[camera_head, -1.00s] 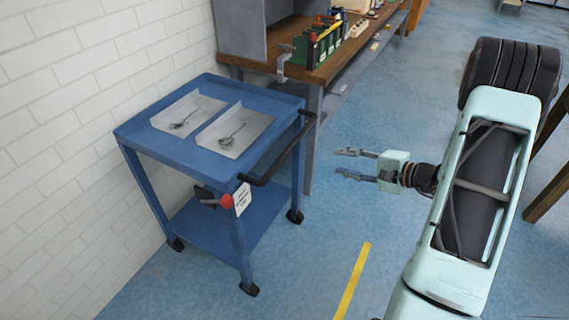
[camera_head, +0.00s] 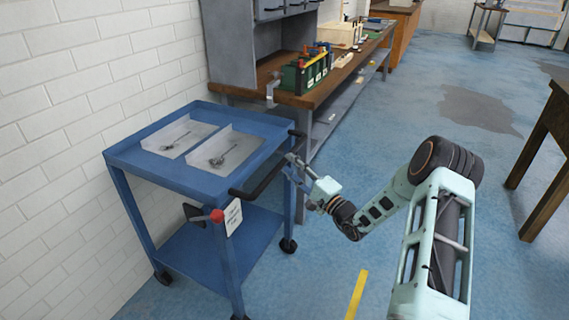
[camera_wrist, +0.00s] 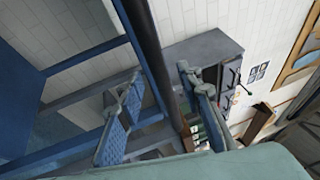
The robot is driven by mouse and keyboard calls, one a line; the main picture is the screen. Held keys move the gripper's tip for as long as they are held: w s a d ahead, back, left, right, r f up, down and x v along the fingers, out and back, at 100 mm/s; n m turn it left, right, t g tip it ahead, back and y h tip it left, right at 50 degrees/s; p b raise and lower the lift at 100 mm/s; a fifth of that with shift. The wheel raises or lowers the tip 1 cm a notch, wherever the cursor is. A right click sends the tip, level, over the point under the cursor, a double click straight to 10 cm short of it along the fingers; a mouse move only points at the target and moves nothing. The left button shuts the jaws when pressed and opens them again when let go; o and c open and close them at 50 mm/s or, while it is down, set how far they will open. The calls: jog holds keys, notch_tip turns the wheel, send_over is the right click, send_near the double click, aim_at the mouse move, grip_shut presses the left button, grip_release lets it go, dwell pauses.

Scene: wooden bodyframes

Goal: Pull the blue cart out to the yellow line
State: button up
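The blue cart (camera_head: 140,158) stands against the white brick wall at the left, with two shallow trays on top and a lower shelf. Its black handle (camera_head: 262,178) runs along the right side. A yellow line (camera_head: 356,296) is on the floor to the right of the cart. My gripper (camera_head: 291,167) is open at the handle's far part. In the wrist view my gripper's (camera_wrist: 159,73) two fingers are apart, with a dark bar and a blue cart post passing between them in the picture. I cannot tell whether either finger touches the handle.
A red-knobbed lever (camera_head: 216,215) and a white label (camera_head: 233,217) are at the cart's near corner. A wooden workbench (camera_head: 318,88) with green boxes stands behind the cart. A wooden table (camera_head: 548,150) is at the right. The floor between is clear.

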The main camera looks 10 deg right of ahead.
aim_at(285, 161)
jog(key=shift+x, duration=1.75)
grip_shut()
